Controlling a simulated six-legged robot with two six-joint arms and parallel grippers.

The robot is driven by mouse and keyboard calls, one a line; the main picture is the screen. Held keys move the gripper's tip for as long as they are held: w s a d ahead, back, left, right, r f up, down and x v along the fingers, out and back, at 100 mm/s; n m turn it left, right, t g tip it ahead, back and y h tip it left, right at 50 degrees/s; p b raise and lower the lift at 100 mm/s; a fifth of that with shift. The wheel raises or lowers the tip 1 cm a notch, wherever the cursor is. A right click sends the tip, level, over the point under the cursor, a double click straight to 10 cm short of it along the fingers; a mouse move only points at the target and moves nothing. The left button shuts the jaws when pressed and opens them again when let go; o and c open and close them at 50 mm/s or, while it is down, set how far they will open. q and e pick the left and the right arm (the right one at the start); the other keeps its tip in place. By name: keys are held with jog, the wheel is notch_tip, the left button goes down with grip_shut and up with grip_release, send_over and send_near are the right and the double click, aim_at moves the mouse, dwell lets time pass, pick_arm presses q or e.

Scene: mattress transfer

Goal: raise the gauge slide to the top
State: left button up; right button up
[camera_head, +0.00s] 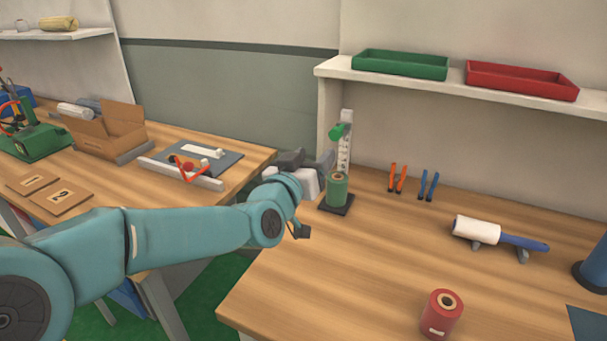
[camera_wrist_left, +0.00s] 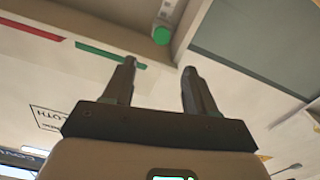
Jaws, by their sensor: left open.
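The gauge (camera_head: 345,150) is an upright white scale on a black base (camera_head: 336,204) near the back of the right bench. Its green slide (camera_head: 337,131) is on the upper part of the scale, with a green spool (camera_head: 337,190) below. My left gripper (camera_head: 312,160) is just left of the gauge, at a height between slide and spool. In the left wrist view its two fingers (camera_wrist_left: 157,90) are apart with nothing between them. A green round end (camera_wrist_left: 161,36), apparently the slide, shows beyond the fingertips there. My right gripper is not in view.
Orange pliers (camera_head: 397,178) and blue pliers (camera_head: 428,186) stand right of the gauge. A lint roller (camera_head: 476,230) and a red spool (camera_head: 441,312) are farther right and nearer. A shelf (camera_head: 450,87) with green and red trays hangs above. Bench between is clear.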

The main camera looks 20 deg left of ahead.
pick_arm(q)
jog(key=s, duration=0.4)
jog(key=shift+s+a, duration=0.1)
jog(key=shift+s, duration=0.1)
dwell(0.4)
